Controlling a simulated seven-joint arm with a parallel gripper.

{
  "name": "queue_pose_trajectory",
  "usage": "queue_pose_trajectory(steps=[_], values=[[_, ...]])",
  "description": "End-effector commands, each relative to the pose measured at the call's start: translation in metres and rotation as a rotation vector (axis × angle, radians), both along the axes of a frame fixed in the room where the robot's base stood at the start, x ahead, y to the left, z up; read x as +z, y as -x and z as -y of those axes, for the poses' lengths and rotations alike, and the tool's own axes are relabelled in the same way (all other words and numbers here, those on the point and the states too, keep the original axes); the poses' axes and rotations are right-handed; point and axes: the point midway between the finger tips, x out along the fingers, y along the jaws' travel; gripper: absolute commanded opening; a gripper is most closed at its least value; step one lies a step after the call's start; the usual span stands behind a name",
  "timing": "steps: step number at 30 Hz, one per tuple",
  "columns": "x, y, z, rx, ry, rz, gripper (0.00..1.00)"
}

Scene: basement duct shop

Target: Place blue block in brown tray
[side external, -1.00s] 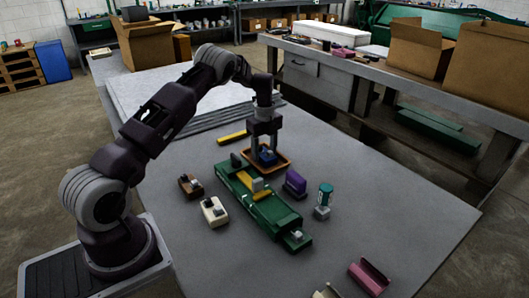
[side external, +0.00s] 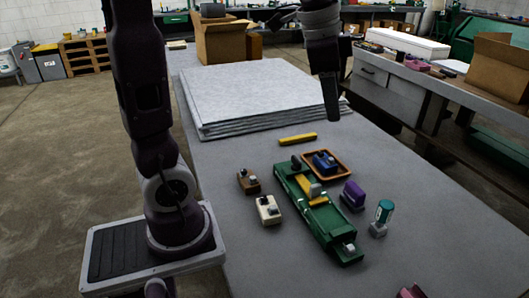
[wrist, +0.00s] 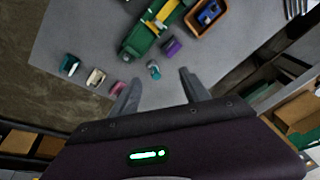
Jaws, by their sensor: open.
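The blue block (side external: 325,163) lies inside the brown tray (side external: 345,175) on the grey table, beside the far end of the green fixture. In the wrist view, the blue block (wrist: 209,13) and the brown tray (wrist: 198,33) show near the top, right of centre. My gripper (side external: 331,112) is raised well above the table, clear of the tray. In the wrist view my gripper (wrist: 160,76) has its two fingers spread apart, with nothing held between them.
The green fixture (side external: 325,225) with a yellow bar stands close beside the tray. A purple block (side external: 353,195), a teal-topped piece (side external: 383,213), a brown block (side external: 248,181) and a cream block (side external: 268,209) stand around it. Stacked grey sheets (side external: 260,95) lie behind.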

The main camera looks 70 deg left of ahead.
Motion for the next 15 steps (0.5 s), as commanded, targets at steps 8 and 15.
queue_pose_trajectory(steps=[8, 15], values=[[-0.032, 0.161, 0.071, 0.470, 0.189, 0.168, 0.54], [-0.046, 0.181, 0.074, 0.553, 0.228, 0.188, 0.54]])
